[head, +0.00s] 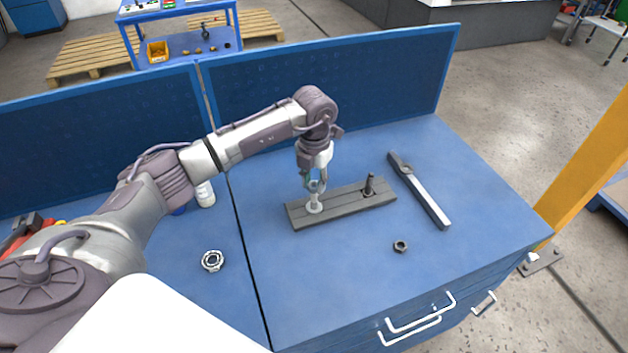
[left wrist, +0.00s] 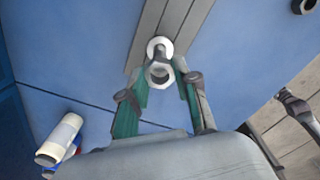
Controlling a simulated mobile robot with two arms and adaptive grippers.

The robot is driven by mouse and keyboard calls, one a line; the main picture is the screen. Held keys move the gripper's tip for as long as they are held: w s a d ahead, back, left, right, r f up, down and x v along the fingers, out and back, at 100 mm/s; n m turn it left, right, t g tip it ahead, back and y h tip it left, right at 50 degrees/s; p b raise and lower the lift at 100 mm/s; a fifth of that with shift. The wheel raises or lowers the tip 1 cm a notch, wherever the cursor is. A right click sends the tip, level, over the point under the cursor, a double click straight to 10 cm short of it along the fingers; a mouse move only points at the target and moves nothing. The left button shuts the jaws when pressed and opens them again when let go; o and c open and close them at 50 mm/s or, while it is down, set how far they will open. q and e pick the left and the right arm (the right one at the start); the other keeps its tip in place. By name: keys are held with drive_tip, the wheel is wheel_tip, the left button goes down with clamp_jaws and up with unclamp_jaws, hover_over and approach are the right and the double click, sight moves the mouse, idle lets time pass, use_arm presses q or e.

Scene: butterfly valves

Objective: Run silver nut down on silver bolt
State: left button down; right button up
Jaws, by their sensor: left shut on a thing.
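The silver bolt (head: 314,205) stands upright near the left end of a dark grey bar (head: 345,205) on the blue bench, with a wide pale collar at its foot. My left gripper (head: 316,184) points down from above it. In the left wrist view its green-padded fingers (left wrist: 161,80) are closed on the silver nut (left wrist: 158,74), one on each side. The nut appears in line with the bolt, whose pale collar (left wrist: 160,46) shows just beyond it. How far the nut sits on the thread is hidden. My right gripper is out of view.
A dark bolt (head: 370,183) stands near the bar's right end. A dark nut (head: 400,246) lies in front and a long tool (head: 420,192) lies to the right. A silver ring-shaped part (head: 213,261) and a white bottle (head: 204,194) are on the left bench. Blue panels (head: 340,85) close the back.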

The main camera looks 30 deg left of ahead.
use_arm(q)
drive_tip(key=shift+f+b, duration=0.8)
idle(1.6)
